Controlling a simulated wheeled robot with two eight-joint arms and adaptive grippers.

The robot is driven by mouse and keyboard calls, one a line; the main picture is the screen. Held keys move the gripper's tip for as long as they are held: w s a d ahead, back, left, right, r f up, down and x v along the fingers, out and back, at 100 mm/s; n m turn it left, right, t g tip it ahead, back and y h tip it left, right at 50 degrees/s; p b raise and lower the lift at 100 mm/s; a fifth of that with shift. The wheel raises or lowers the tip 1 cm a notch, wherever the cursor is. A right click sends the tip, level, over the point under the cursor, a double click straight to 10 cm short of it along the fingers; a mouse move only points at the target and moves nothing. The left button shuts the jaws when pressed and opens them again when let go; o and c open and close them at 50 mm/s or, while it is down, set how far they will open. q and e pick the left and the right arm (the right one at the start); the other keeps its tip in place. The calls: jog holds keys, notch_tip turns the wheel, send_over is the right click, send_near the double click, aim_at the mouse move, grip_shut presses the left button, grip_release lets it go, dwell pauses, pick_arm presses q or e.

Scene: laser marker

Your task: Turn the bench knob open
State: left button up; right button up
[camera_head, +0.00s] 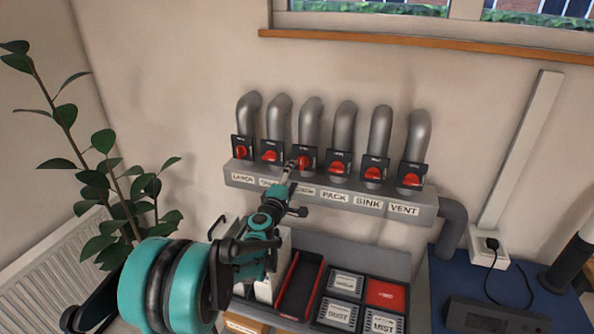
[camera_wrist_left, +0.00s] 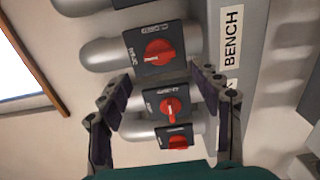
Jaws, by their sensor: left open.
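The bench knob (camera_head: 303,162) is the red knob on a black plate, third from the left in the row of knobs. In the left wrist view it is the large red knob (camera_wrist_left: 158,51), with its ridge lying about across the picture, beside the BENCH label (camera_wrist_left: 232,36). My left gripper (camera_head: 290,165) reaches up to the row near this knob and partly covers its label in the head view. I cannot tell whether a finger touches the plate. My right gripper is not in view.
Other red knobs sit closely on both sides, such as the sink knob (camera_head: 374,173) and vent knob (camera_head: 411,180). Grey pipes (camera_head: 345,125) rise behind them. Below are trays (camera_head: 300,285) and a blue bench (camera_head: 510,285). A plant (camera_head: 110,190) stands left.

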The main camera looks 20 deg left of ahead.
pick_arm(q)
jog(key=s, duration=0.5)
jog(key=shift+s+a, duration=0.1)
jog(key=shift+s, duration=0.3)
jog(key=s+d+m+g+h, duration=0.45)
jog(key=s+d+m, duration=0.7)
jog(key=s, duration=0.35)
jog(key=s+a+f+m+g+y, duration=0.2)
jog(key=s+f, duration=0.3)
jog(key=s, duration=0.5)
jog(key=s+a+f+m+g+y, duration=0.2)
jog(key=s+f+m+g+y, duration=0.1)
jog(key=s, duration=0.7)
notch_tip(320, 180, down, 2)
jog(key=shift+s+a+f+m+g, duration=0.1)
jog(key=shift+s+a+m+g, duration=0.15)
jog(key=shift+m+g, duration=0.45)
